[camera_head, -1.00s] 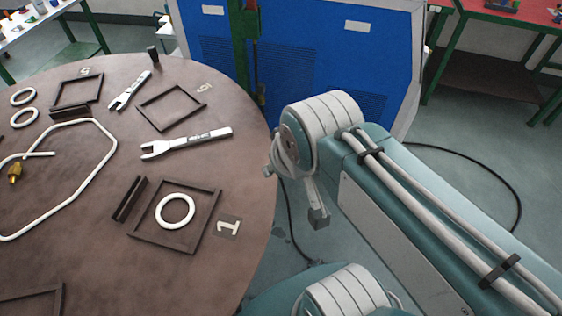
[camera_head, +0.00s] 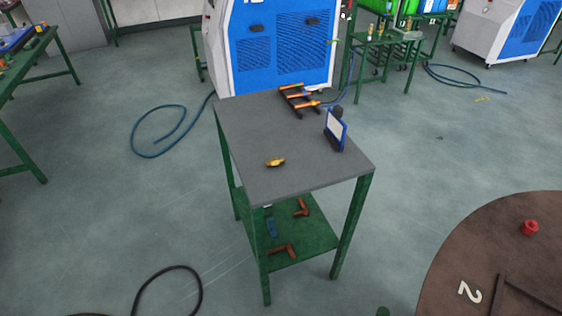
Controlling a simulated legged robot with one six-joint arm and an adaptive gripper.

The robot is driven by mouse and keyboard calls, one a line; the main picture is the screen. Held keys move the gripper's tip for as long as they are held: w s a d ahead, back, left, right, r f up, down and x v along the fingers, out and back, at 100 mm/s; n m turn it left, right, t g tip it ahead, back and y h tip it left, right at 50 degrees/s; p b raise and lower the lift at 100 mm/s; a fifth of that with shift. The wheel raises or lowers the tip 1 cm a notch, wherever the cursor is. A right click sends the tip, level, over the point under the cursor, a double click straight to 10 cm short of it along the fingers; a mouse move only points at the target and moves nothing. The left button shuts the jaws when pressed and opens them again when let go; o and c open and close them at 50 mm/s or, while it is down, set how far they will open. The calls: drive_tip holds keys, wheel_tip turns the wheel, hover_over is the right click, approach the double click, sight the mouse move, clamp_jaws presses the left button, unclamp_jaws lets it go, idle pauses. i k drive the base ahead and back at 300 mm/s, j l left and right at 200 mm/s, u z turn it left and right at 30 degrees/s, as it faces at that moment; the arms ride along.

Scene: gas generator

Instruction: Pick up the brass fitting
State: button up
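A small brass-yellow fitting (camera_head: 275,162) lies on its side on the grey top of a green-legged table (camera_head: 258,127), near the middle of the tabletop. Nothing covers it. My gripper and arm are out of the head view now, so I cannot see how far they are from the fitting.
A black rack with orange-handled tools (camera_head: 299,100) and a blue-framed stand (camera_head: 335,130) share the tabletop. Pipe pieces (camera_head: 283,250) lie on the green lower shelf. A round brown table (camera_head: 470,255) is at lower right. Hoses lie on the floor; open floor lies left.

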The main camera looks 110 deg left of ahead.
sight(275, 162)
drive_tip(key=u, duration=3.6)
drive_tip(key=i+j, duration=0.2)
drive_tip(key=i, duration=0.3)
drive_tip(key=i+j, duration=0.25)
drive_tip(key=i, duration=0.25)
drive_tip(key=i+j, duration=0.2)
drive_tip(key=i, duration=0.3)
